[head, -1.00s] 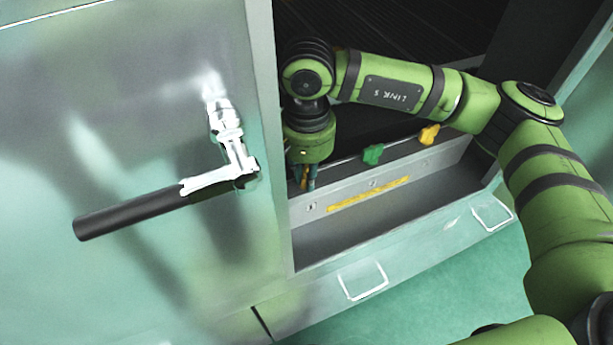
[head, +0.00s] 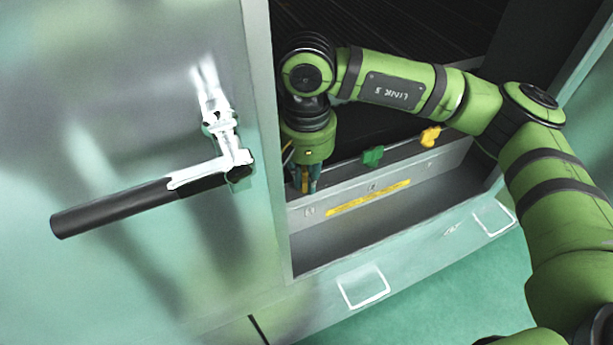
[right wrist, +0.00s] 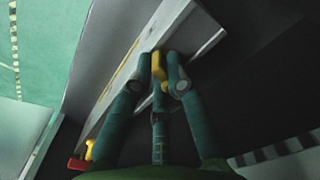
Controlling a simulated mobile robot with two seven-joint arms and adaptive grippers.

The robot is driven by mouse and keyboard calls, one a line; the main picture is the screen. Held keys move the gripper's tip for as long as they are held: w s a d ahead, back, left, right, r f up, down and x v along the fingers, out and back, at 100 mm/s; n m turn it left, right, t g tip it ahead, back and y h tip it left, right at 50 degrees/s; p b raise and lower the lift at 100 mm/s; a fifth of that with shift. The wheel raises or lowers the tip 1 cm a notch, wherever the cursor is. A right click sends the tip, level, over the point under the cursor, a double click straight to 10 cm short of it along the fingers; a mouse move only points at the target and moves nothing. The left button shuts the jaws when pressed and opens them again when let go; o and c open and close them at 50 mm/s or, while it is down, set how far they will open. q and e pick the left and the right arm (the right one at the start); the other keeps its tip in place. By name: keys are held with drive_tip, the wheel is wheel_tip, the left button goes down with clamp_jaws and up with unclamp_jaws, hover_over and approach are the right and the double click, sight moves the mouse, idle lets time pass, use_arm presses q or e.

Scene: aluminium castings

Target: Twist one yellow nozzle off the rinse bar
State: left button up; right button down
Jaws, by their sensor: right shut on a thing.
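My right gripper (head: 305,182) points down beside the inner edge of the cabinet opening. Only a sliver of this nozzle shows between the fingers in the head view. The thin rinse bar (head: 345,163) runs to the right from there. A green nozzle (head: 372,156) and another yellow nozzle (head: 430,137) sit along it, clear of the gripper. Whether the held nozzle is still joined to the bar is hidden. My left gripper is not in view.
A large panel with a black-gripped handle (head: 115,207) stands close on the left of the gripper. A grey ledge with a yellow strip (head: 368,197) lies below the bar. Inside the opening is dark. A red piece (right wrist: 77,163) shows low in the right wrist view.

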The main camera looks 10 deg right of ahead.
drive_tip(key=shift+w+d+f+n+b, duration=0.1)
drive_tip(key=shift+d+n+b, duration=0.05)
drive_tip(key=shift+n+b, duration=1.25)
drive_tip(key=shift+n, duration=0.7)
drive_tip(key=shift+r+p, duration=0.5)
drive_tip(key=shift+r, duration=0.95)
drive_tip(key=shift+r+p, duration=0.95)
drive_tip(key=shift+r, duration=1.2)
